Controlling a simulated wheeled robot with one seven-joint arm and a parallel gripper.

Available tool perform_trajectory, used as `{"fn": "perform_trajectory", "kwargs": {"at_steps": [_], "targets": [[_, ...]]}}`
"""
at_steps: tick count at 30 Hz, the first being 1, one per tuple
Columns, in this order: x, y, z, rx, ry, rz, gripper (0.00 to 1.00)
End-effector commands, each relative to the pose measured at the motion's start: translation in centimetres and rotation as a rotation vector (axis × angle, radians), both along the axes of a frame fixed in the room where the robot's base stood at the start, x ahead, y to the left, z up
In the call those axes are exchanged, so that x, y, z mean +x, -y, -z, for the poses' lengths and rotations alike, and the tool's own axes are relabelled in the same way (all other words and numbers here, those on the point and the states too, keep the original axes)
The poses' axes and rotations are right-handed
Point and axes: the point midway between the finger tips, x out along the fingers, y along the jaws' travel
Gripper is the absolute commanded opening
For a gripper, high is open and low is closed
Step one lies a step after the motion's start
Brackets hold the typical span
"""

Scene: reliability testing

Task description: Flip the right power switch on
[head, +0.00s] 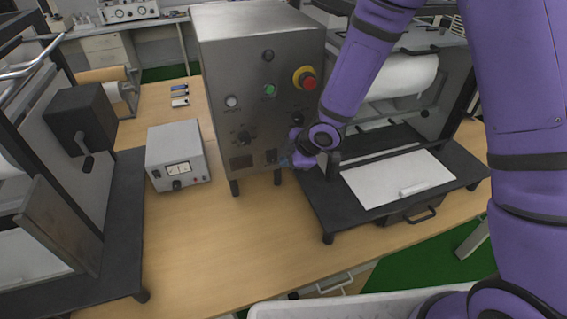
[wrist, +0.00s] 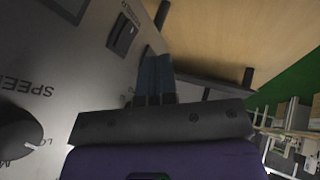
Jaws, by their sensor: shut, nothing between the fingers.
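The grey metal control box (head: 215,85) stands on the wooden bench. Low on its front are a dark rectangle at the left (head: 241,162) and the right power switch (head: 270,157) beside my gripper. In the wrist view the dark rocker switch (wrist: 122,36) sits near the panel's edge, with small lettering beside it. I cannot tell which way it is tipped. My gripper (head: 284,162) is shut and empty, just right of the switch. In the wrist view its fingertips (wrist: 155,60) are together, close to the switch with a small visible gap.
The box also carries a red stop button (head: 308,83), a green button (head: 270,90) and a knob (head: 243,138). A small meter unit (head: 177,143) is at left. A black-framed machine (head: 400,190) stands close at right. The bench front is clear.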

Motion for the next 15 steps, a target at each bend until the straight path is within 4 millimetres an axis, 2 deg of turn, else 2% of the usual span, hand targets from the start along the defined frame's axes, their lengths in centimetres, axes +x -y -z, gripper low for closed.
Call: {"fn": "perform_trajectory", "kwargs": {"at_steps": [7, 15], "targets": [[-1.2, 1.9, -3.2, 0.0, 0.004, 0.002, 0.0], [-2.0, 3.0, -5.1, 0.0, 0.001, 0.0, 0.0]]}}
